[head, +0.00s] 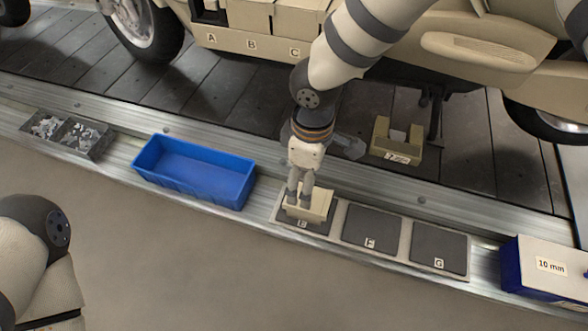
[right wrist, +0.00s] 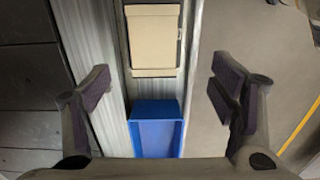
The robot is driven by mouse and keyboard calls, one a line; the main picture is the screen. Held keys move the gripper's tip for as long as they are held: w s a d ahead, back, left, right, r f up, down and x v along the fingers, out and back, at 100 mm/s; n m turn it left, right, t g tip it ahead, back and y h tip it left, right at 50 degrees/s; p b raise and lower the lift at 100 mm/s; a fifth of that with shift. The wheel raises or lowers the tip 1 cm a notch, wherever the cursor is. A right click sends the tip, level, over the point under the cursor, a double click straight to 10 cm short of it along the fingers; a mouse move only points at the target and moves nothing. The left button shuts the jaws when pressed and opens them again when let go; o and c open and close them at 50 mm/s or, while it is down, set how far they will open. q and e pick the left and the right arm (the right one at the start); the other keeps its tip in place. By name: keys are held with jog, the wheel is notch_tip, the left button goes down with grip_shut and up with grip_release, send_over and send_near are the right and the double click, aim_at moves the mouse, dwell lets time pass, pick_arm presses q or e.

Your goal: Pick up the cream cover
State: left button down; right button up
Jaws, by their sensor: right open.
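A cream cover (head: 319,207), a small boxy block, sits on the dark pad marked E (head: 290,226) on the conveyor's side rail. My right gripper (head: 299,196) points down over it, and its fingers hide part of the cover. I cannot tell from the head view whether they touch it. In the right wrist view the cream cover (right wrist: 153,42) lies ahead, between the lines of the two fingers. The right gripper (right wrist: 160,95) is open with nothing between its fingertips. My left arm shows at the lower left of the head view, but its gripper is out of view.
Pads F (head: 372,228) and G (head: 439,250) are bare. A blue bin (head: 195,173) looks empty, left of the pads. A grey tray (head: 70,133) holds small parts. A blue and white "10 mm" box (head: 549,267) stands right. A cream notched block (head: 397,143) and a vehicle body are behind.

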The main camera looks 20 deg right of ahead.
aim_at(322, 199)
jog(key=shift+w, duration=0.6)
jog(key=f+b, duration=0.1)
jog(key=f, duration=0.6)
jog(key=f+b, duration=0.1)
jog(key=f, duration=0.2)
jog(key=shift+s+d+f+b, duration=0.2)
jog(key=shift+s+f+b, duration=0.15)
jog(key=shift+s, duration=0.05)
jog(key=shift+w+f, duration=0.1)
jog(key=shift+f, duration=0.25)
jog(key=c, duration=1.3)
